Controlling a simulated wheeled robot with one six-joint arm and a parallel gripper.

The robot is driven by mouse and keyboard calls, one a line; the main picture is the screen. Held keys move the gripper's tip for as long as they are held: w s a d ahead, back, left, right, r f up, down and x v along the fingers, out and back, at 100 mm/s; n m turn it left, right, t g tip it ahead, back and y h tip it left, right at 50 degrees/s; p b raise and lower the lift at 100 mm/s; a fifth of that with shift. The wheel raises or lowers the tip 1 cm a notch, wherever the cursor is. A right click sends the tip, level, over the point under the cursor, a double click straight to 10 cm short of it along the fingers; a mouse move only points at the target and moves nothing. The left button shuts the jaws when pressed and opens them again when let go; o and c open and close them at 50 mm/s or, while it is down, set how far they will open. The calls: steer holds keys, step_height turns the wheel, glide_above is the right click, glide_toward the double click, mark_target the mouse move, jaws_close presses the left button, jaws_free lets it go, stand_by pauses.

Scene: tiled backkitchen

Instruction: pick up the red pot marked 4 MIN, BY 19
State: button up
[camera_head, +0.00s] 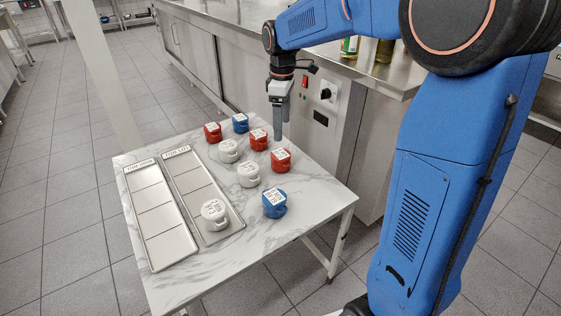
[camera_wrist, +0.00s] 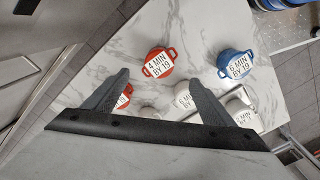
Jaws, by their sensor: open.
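The red pot marked 4 MIN, BY 19 (camera_wrist: 158,63) stands upright on the marble table, its label facing up, in the wrist view. By the layout, it is the nearest red pot (camera_head: 281,163) in the head view, where its label is too small to read surely. My gripper (camera_head: 279,140) points down above the table's right edge, just behind that pot in the picture. In the wrist view my gripper (camera_wrist: 159,80) is open, its fingers apart and empty. The pot shows just beyond the fingertips, with no visible contact.
Two more red pots (camera_head: 258,140) (camera_head: 213,133), white pots (camera_head: 249,175) (camera_head: 229,152) and blue pots (camera_head: 274,205) (camera_head: 241,123) stand close by. Another white pot (camera_head: 214,216) sits on the right tray (camera_head: 190,175). The left tray (camera_head: 157,218) is empty. A steel counter (camera_head: 210,55) stands behind.

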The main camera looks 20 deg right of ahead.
glide_above(281, 153)
steer(key=f, duration=0.7)
steer(key=shift+s+d+f, duration=0.1)
steer(key=shift+s+f, duration=0.15)
steer(key=shift+f, duration=0.05)
steer(key=shift+w+a+f, duration=0.1)
steer(key=shift+f, duration=1.25)
steer(key=shift+w+a+f, duration=0.1)
steer(key=shift+f, duration=1.25)
steer(key=c, duration=1.4)
steer(key=shift+r, duration=0.1)
